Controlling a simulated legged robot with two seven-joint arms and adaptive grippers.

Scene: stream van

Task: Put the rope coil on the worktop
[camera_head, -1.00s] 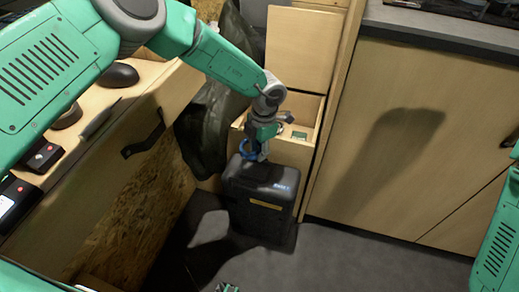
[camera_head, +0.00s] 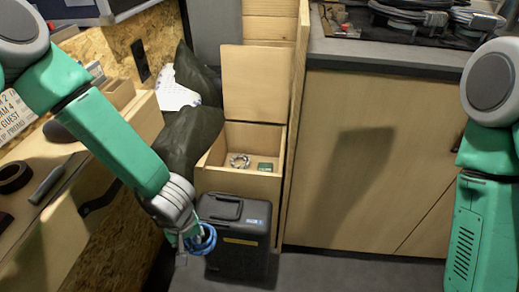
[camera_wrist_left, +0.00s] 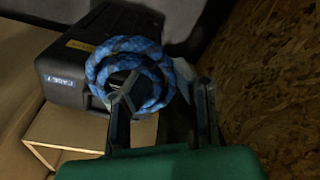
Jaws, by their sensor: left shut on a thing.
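The rope coil (camera_head: 207,241) is a small blue ring of rope. My left gripper (camera_head: 185,252) is shut on it, low in the head view, in front of the black case. In the left wrist view the coil (camera_wrist_left: 97,66) shows as blue loops with lighter flecks, between and beyond the fingers of the left gripper (camera_wrist_left: 162,98). A grey worktop (camera_head: 390,54) tops the wooden cabinet at the upper right, well away from the coil. My right arm shows at the right edge, but its gripper is out of view.
The black case (camera_head: 238,235) stands beside the coil. Behind it, an open wooden box (camera_head: 262,182) holds a metal ring and a small green item. Coiled cables (camera_head: 415,12) lie along the worktop's back. A wooden surface (camera_head: 52,160) with tape and tools is at left.

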